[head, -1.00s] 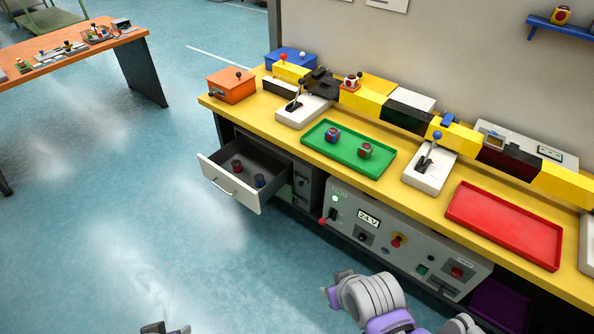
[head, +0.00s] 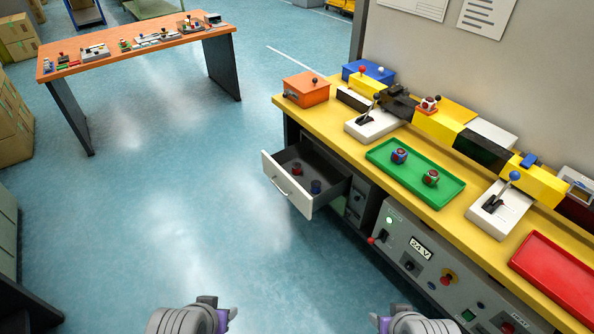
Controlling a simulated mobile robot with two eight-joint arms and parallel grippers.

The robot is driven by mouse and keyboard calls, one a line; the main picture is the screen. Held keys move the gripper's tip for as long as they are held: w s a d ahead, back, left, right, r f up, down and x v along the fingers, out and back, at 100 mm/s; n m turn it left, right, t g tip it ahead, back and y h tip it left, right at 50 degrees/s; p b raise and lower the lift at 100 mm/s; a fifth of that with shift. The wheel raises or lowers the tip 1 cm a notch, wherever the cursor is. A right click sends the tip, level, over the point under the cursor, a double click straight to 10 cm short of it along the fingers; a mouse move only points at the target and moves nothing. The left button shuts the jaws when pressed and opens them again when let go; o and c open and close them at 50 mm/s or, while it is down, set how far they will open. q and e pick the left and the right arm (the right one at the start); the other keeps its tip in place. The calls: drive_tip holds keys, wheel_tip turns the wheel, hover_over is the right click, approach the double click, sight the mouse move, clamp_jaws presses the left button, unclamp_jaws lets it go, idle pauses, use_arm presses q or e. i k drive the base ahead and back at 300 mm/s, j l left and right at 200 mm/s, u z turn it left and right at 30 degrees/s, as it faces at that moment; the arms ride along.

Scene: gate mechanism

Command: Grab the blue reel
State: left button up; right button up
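A small dark blue reel-like piece (head: 316,187) stands in the open drawer (head: 293,198) under the yellow bench. A red piece (head: 297,169) of similar shape stands behind it in the drawer. A blue piece with a red face (head: 399,156) sits on the green tray (head: 377,152) on the bench top. My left gripper (head: 231,314) is at the bottom edge of the head view, and my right gripper (head: 376,319) is to its right. Both are well in front of the drawer and touch none of these pieces. Their finger opening is not clear.
A green piece with a red face (head: 431,177) shares the green tray. A control panel (head: 421,248) fills the bench front right of the drawer. An orange table (head: 125,48) stands back left. The floor (head: 180,200) before the drawer is clear.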

sight(316, 184)
drive_tip(key=i+z, duration=0.1)
drive_tip(key=z, duration=0.35)
drive_tip(key=i+z, duration=0.1)
drive_tip(key=z, duration=0.3)
drive_tip(key=i+j+z, duration=0.1)
drive_tip(key=z, duration=0.35)
drive_tip(key=j+z, duration=0.1)
drive_tip(key=z, duration=0.3)
drive_tip(key=i, duration=0.05)
